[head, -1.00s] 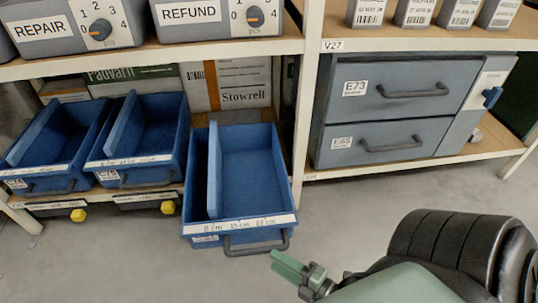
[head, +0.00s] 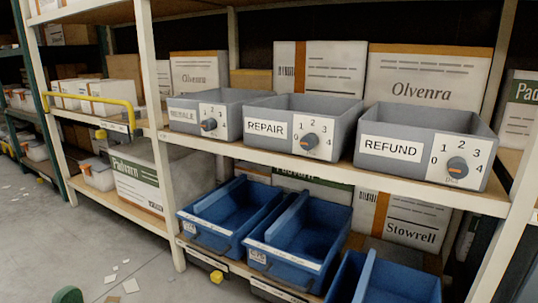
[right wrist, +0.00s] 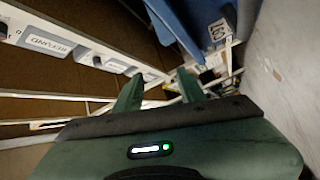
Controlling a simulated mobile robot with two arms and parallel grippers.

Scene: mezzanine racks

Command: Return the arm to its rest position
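My right gripper (right wrist: 160,88) shows in the right wrist view. Its two green fingers stand apart with nothing between them, so it is open and empty. A green light glows on its body. The right arm and gripper are outside the head view. My left gripper is not in view; only a small rounded green piece shows at the bottom left edge of the head view, and I cannot tell what it is.
Grey bins labelled REPAIR (head: 265,127) and REFUND (head: 390,147) stand on the rack's middle shelf. Blue bins (head: 215,245) sit below. One blue bin (head: 400,285) is cut off at the bottom edge. Paper scraps (head: 130,285) lie on the open floor at left.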

